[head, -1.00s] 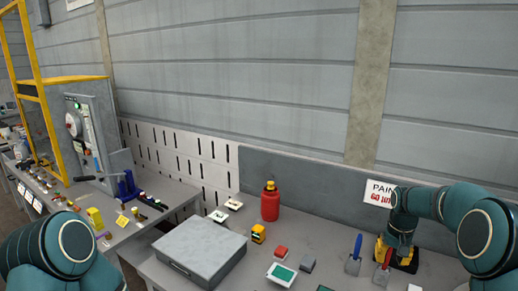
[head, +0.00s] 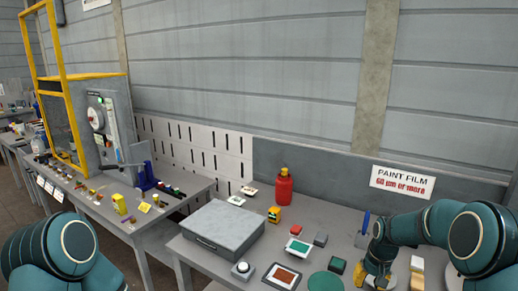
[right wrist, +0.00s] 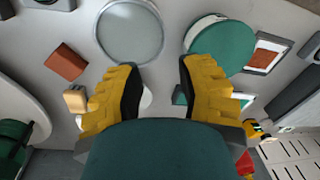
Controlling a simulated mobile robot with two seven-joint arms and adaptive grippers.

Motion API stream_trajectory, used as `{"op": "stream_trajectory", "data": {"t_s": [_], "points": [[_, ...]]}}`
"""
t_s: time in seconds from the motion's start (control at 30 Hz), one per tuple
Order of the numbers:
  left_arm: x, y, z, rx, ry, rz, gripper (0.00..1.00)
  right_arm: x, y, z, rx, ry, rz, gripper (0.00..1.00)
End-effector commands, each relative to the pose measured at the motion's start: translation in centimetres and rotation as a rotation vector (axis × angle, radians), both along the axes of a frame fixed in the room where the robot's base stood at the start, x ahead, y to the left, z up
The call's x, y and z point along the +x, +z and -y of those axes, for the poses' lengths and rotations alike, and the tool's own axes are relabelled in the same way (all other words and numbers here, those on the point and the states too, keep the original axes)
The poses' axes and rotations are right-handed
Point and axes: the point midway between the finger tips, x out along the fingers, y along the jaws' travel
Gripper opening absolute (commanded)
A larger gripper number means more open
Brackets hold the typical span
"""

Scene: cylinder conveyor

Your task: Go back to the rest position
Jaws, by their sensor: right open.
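My right gripper (head: 378,272) is low over the right part of the grey table (head: 345,240) in the head view, its yellow fingers pointing down. In the right wrist view its two yellow fingers (right wrist: 157,75) stand wide apart, with nothing held between them. A round clear-topped disc (right wrist: 130,32) and a green round disc (right wrist: 219,47) lie on the table beyond the fingertips. My left arm shows only as a teal link at the lower left of the head view; its gripper is out of the picture.
A grey case (head: 222,228), a red bottle (head: 283,187), a green disc (head: 325,285) and small blocks are on the table. A paint film sign (head: 403,182) is on the back panel. A second bench (head: 120,215) with a yellow-framed machine stands left.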

Motion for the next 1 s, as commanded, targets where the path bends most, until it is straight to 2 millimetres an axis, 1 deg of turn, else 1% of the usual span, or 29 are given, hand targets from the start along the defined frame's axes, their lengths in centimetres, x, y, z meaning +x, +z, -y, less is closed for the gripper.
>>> {"op": "stream_trajectory", "data": {"t_s": [0.03,0.17,0.2,0.27,0.3,0.37,0.4,0.47,0.5,0.6,0.7,0.73,0.83,1.0], "points": [[0.0,-0.8,0.1,0.0,-0.001,0.0,1.0,-0.9,-2.6,-1.6,0.022,0.014,-0.001,0.36],[-0.1,-2.0,0.1,0.002,-0.002,-0.003,1.0,-3.5,-8.2,-6.1,0.079,0.034,0.024,0.36],[-0.1,-2.4,0.1,0.003,-0.002,-0.004,1.0,-4.6,-9.9,-7.6,0.098,0.04,0.031,0.36],[-0.2,-3.1,0.1,0.003,-0.002,-0.005,1.0,-6.5,-12.4,-9.9,0.127,0.044,0.042,0.36],[-0.2,-3.5,0.1,0.003,-0.003,-0.006,1.0,-8.0,-14.0,-11.3,0.144,0.046,0.049,0.36],[-0.2,-4.2,0.2,0.004,-0.003,-0.008,1.0,-10.3,-16.1,-13.6,0.172,0.046,0.059,0.36],[-0.3,-4.7,0.2,0.005,-0.004,-0.009,1.0,-12.1,-17.4,-15.0,0.188,0.045,0.066,0.36],[-0.3,-5.4,0.2,0.006,-0.005,-0.01,1.0,-14.8,-18.9,-16.9,0.21,0.042,0.074,0.36],[-0.3,-5.8,0.3,0.006,-0.006,-0.011,1.0,-16.5,-19.7,-18.0,0.223,0.038,0.08,0.36],[-0.4,-6.6,0.3,0.006,-0.007,-0.013,1.0,-20.2,-20.9,-20.0,0.243,0.031,0.092,0.36],[-0.4,-7.0,0.3,0.008,-0.008,-0.013,1.0,-22.7,-21.4,-21.1,0.253,0.025,0.103,0.36],[-0.4,-7.1,0.3,0.007,-0.008,-0.014,1.0,-23.2,-21.4,-21.3,0.255,0.024,0.105,0.36],[-0.4,-7.2,0.3,0.007,-0.008,-0.014,1.0,-24.0,-21.4,-21.7,0.257,0.021,0.11,0.36],[-0.4,-7.2,0.3,0.007,-0.008,-0.014,1.0,-24.1,-21.4,-21.7,0.258,0.021,0.111,0.36]]}}
